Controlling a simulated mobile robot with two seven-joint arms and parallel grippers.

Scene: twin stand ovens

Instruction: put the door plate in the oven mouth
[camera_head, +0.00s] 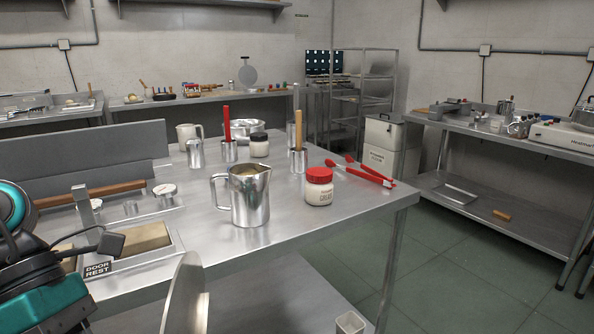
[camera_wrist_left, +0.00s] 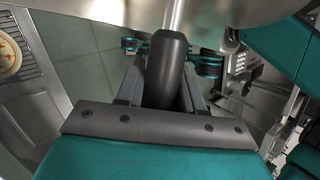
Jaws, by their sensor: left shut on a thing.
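My left gripper (camera_head: 100,243) comes in at the lower left in the head view, beside the door rest. In the left wrist view my left gripper (camera_wrist_left: 168,82) is shut around a dark rounded handle, with a thin metal rod running up from it. The rod meets a smooth metal surface at the top edge, which looks like the door plate (camera_wrist_left: 120,10). In the head view the door plate (camera_head: 183,298) appears as a steep, nearly edge-on metal disc in front of the table edge. I cannot make out an oven mouth. My right gripper is not in view.
The door rest (camera_head: 152,237), a labelled tray with a pale block, lies on the steel table (camera_head: 330,235). A metal jug (camera_head: 250,200) and a red-lidded jar (camera_head: 319,190) stand near the front edge.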

